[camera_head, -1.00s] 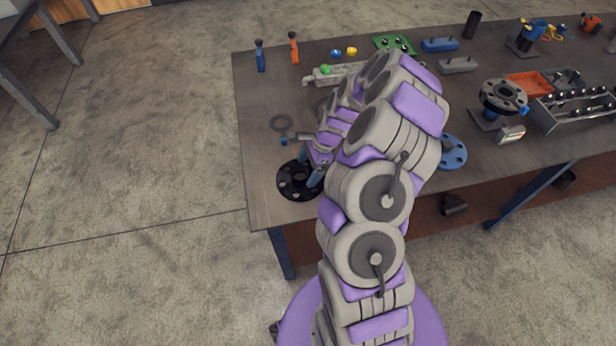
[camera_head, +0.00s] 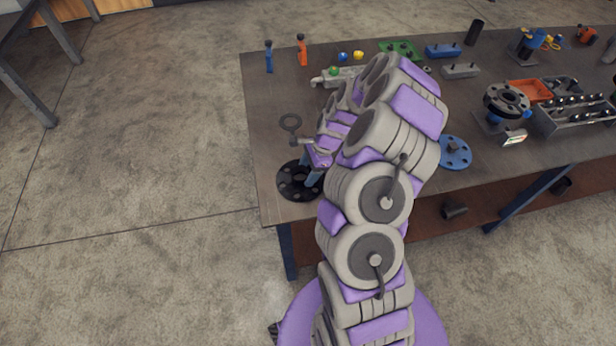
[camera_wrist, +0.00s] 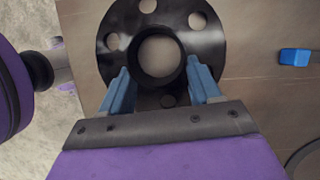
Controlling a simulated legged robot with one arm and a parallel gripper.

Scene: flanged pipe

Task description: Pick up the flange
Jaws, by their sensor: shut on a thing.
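The black flange (camera_head: 289,190) is a round disc with bolt holes and a raised central collar, at the near left corner of the table in the head view. It fills the upper middle of the wrist view (camera_wrist: 206,50). My gripper (camera_wrist: 160,80) has its two blue fingers on opposite sides of the collar and is shut on the flange. In the head view my gripper (camera_head: 313,178) is at the flange's right side, partly hidden by my arm. Whether the flange touches the tabletop is unclear.
The table (camera_head: 262,125) has its left and front edges close to the flange. A blue flange (camera_head: 455,153) lies right of my arm. Blue and orange tools (camera_head: 302,50) stand at the back left. Several parts and an organizer fill the right.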

